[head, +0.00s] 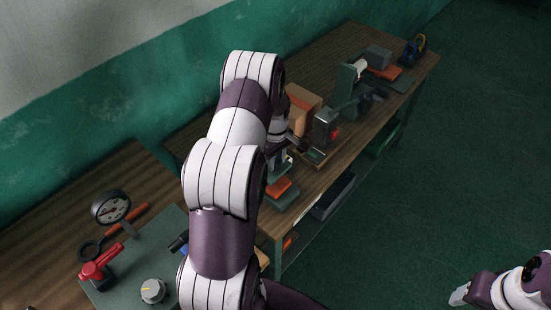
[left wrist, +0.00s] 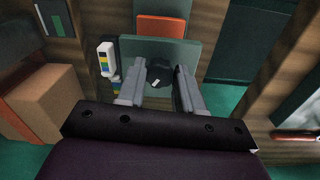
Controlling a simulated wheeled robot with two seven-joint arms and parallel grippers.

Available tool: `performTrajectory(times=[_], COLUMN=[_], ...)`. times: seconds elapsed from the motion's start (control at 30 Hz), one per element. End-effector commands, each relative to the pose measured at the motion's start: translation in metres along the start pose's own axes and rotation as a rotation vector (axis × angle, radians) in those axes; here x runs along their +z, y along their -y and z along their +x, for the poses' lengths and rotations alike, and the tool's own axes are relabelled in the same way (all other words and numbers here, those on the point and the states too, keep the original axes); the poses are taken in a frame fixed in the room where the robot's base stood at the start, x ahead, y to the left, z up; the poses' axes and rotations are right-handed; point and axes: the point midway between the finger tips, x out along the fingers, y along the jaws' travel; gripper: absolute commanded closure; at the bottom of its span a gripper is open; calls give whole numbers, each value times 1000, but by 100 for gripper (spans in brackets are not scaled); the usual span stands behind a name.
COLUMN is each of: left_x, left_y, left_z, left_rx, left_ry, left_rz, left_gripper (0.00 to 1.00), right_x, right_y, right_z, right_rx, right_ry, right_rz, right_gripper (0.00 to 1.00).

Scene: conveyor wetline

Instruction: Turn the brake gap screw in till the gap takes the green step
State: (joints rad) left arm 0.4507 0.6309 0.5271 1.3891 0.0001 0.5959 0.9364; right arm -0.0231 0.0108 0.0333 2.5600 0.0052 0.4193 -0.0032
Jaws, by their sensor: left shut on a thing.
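In the left wrist view the brake fixture is a green plate (left wrist: 190,50) with an orange block (left wrist: 160,27) on it. A dark round screw head (left wrist: 158,72) with a pale mark stands in front, between the fingertips of my left gripper (left wrist: 160,84), which is shut on it. A white step gauge (left wrist: 106,50) with coloured bands stands just left of the plate; the gap itself cannot be made out. In the head view my left arm hides much of the fixture, whose orange block (head: 279,187) shows below the gripper. My right gripper (head: 460,294) is at the lower right, its jaws unclear.
A cardboard box (head: 304,103) and a grey device with a red button (head: 326,127) stand behind the fixture on the bench. A dial gauge (head: 111,207), a red clamp (head: 100,262) and a grey knob (head: 152,290) are at the left. The floor at the right is clear.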

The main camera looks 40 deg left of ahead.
Motion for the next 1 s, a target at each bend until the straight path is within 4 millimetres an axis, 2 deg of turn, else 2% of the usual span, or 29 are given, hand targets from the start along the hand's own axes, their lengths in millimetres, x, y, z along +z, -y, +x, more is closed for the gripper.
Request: performTrajectory(times=[1.0], left_x=[-4], left_y=[0], left_z=[-3], left_rx=[5], left_ry=[-10], left_rz=[960], left_gripper=[95], right_x=[1], right_y=[0], right_z=[4], right_rx=[0], right_ry=[0], right_rz=[0], right_gripper=[41])
